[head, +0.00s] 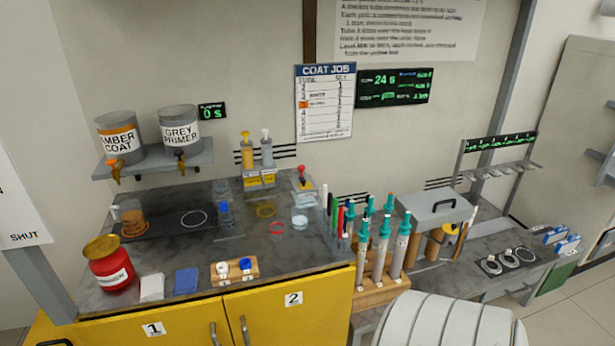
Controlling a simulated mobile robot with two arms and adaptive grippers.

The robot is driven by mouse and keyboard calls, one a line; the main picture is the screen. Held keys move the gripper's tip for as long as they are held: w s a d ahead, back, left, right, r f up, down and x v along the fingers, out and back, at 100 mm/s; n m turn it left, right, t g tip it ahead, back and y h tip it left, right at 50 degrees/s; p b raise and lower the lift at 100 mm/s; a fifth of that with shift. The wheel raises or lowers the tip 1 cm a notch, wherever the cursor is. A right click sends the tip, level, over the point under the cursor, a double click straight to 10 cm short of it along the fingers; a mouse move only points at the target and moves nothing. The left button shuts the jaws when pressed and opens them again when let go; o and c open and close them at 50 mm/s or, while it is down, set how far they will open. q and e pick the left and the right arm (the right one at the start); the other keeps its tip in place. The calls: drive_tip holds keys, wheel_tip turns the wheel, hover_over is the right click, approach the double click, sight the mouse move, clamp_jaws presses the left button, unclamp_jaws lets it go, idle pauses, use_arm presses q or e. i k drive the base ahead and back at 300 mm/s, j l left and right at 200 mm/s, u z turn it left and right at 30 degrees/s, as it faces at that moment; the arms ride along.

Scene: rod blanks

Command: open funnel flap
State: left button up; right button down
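A red can (110,272) with a white label stands at the left front of the grey counter. A round yellow funnel-like top (101,247) sits on it. The top looks covered, but at this size I cannot clearly make out a flap or its hinge. Neither of my grippers is in the head view, and nothing is touching the can.
A white cloth (151,287), a blue pad (186,281) and a wooden block with knobs (235,271) lie right of the can. Behind it are an amber beaker (132,217) and the dispenser shelf (150,162). Teal-topped tubes (383,240) stand right.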

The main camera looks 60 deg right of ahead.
sight(451, 229)
drive_tip(key=z, duration=2.75)
drive_tip(key=u, duration=0.15)
drive_tip(key=i+l+u, duration=0.5)
drive_tip(key=u, duration=0.2)
drive_tip(key=i+l+u, duration=0.2)
drive_tip(key=l+u, duration=0.15)
